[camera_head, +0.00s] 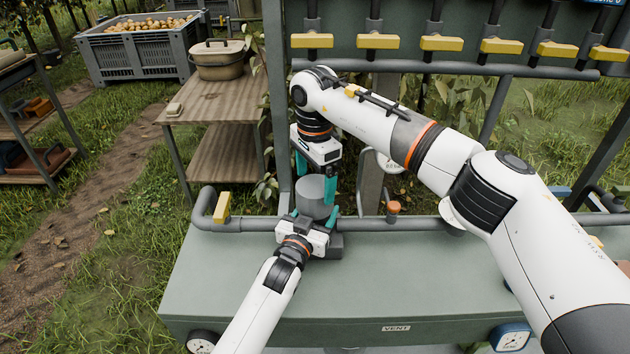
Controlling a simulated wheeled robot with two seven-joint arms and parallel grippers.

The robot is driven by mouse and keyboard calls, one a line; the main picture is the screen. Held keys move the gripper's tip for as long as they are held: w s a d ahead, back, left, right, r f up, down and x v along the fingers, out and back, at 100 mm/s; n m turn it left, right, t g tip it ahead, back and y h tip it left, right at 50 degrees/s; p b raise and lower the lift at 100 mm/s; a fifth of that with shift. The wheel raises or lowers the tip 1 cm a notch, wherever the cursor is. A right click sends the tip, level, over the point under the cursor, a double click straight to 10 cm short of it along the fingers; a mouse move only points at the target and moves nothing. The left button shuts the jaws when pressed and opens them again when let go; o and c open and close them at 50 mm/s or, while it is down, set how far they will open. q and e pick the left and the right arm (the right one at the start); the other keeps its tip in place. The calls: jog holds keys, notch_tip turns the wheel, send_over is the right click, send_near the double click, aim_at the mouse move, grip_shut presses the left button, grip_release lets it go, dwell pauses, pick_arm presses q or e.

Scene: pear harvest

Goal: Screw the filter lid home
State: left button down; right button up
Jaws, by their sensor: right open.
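The filter (313,196) is a grey upright cylinder on the pipe at the back edge of the green bench. Its round flat top is visible; I cannot make out a seam between lid and body. My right gripper (316,178) points straight down over it, open, with one teal finger to the left of the top and one to the right. My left gripper (310,215) reaches in from the front, low at the filter. Its teal fingertips show on either side of the filter's lower part; whether they press on it is not clear.
The green bench (390,270) has clear room at front right. A grey pipe with a yellow valve handle (222,206) runs along its back. An orange-capped fitting (393,208) stands right of the filter. Several yellow handles (378,41) line the rack above. A wooden table (215,105) is at left.

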notch_tip(320, 180, up, 3)
jog(key=n, duration=0.2)
jog(key=shift+f+n, duration=0.15)
jog(key=shift+n, duration=0.15)
jog(key=shift+f, duration=4.05)
jog(key=c, duration=1)
jog(key=shift+o, duration=0.2)
jog(key=m, duration=0.3)
